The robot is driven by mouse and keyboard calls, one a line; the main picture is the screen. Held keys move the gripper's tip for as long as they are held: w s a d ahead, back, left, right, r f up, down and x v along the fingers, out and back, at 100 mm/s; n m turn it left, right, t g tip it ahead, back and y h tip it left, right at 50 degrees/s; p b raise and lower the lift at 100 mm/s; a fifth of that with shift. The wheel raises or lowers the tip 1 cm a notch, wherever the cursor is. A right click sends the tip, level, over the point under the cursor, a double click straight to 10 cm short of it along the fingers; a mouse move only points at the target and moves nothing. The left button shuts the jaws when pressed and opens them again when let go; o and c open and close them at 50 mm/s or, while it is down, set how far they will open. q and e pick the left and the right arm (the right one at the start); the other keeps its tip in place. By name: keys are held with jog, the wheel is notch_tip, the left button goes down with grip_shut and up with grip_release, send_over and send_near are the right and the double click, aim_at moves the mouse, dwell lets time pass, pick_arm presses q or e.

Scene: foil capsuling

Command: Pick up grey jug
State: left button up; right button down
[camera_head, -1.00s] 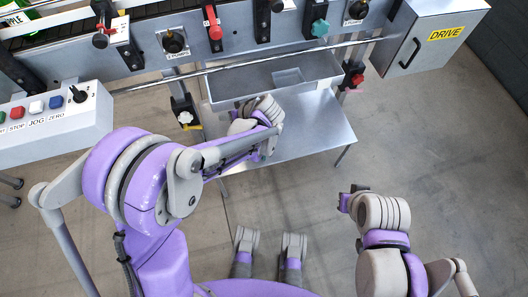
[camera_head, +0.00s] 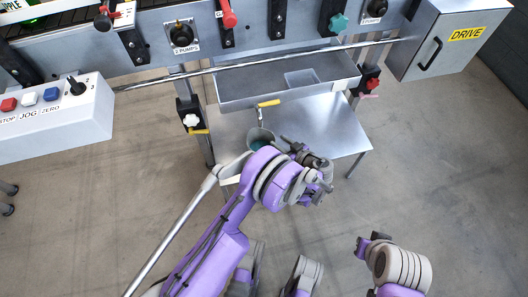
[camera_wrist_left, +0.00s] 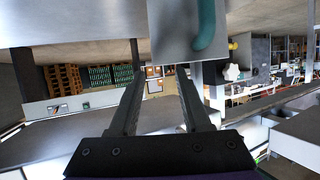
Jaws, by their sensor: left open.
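The grey jug (camera_head: 260,136) stands on the lower metal shelf, below a tap with a yellow lever; my left arm partly hides it. In the left wrist view a grey wall with a teal handle, which looks like the jug (camera_wrist_left: 173,40), fills the upper middle. My left gripper (camera_head: 290,147) is at the jug's right front side. In the wrist view its two fingers (camera_wrist_left: 158,60) are apart and empty, with the jug just beyond the tips. My right gripper (camera_head: 364,246) is at the lower right, away from the jug; its jaws are not clear.
The metal shelf (camera_head: 338,135) is bare to the jug's right. A shallow tray (camera_head: 240,90) and a long rail (camera_head: 230,67) are above it. The yellow-levered tap (camera_head: 268,104) is close over the jug. A control box (camera_head: 60,125) is at left, a DRIVE box (camera_head: 430,45) at right.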

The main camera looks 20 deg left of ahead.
aim_at(268, 133)
pick_arm(q)
jog(key=b+x, duration=0.1)
jog(key=x, duration=0.6)
jog(key=shift+w+d+f, duration=0.15)
jog(key=shift+d, duration=0.05)
grip_shut()
dwell(1.1)
